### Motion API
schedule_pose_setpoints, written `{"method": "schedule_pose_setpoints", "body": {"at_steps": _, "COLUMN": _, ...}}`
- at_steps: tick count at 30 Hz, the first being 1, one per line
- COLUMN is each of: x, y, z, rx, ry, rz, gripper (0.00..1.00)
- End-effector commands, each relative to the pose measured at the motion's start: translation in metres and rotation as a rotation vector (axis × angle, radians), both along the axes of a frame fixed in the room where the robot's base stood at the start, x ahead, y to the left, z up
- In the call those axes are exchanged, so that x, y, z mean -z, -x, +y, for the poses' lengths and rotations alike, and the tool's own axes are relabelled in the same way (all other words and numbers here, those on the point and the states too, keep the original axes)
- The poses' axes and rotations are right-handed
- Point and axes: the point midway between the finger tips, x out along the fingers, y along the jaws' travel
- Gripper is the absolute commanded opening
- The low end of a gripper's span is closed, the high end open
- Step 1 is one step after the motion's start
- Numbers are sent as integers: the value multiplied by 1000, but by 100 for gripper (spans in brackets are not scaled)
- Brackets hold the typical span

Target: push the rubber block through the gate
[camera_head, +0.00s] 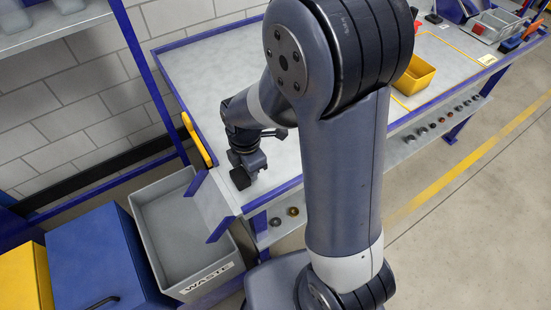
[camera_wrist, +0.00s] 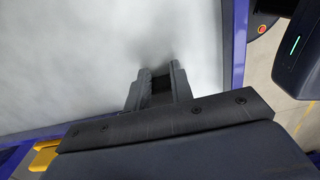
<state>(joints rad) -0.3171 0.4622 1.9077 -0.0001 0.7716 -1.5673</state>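A small black block (camera_head: 240,179), which looks like the rubber block, is at the tip of my gripper (camera_head: 247,165) near the table's front left corner. In the wrist view my gripper (camera_wrist: 161,75) has a grey finger on each side of the dark block (camera_wrist: 161,90), and they appear closed against it. Most of the block is hidden by the fingers. The gate appears to be the gap in the blue rim at the table's left end, beside a yellow bar (camera_head: 197,139). A grey sloping plate (camera_head: 208,205) leads down from there.
A grey bin marked WASTE (camera_head: 178,222) stands below the sloping plate. The grey tabletop (camera_head: 190,72) is clear around my gripper. A yellow tray (camera_head: 414,76) sits farther right. Blue rims edge the table, and round knobs line its front.

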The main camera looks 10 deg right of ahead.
Motion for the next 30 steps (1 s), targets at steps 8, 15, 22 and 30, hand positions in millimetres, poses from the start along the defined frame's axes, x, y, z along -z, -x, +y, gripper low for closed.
{"method": "schedule_pose_setpoints", "body": {"at_steps": 8, "x": 0, "y": 2, "z": 6, "rx": -1, "ry": 0, "rz": 0, "gripper": 22}}
{"method": "schedule_pose_setpoints", "body": {"at_steps": 15, "x": 0, "y": 2, "z": 6, "rx": -1, "ry": 0, "rz": 0, "gripper": 22}}
{"method": "schedule_pose_setpoints", "body": {"at_steps": 22, "x": 0, "y": 4, "z": 12, "rx": -1, "ry": 0, "rz": 1, "gripper": 22}}
{"method": "schedule_pose_setpoints", "body": {"at_steps": 30, "x": 0, "y": 6, "z": 19, "rx": -1, "ry": 0, "rz": 0, "gripper": 22}}
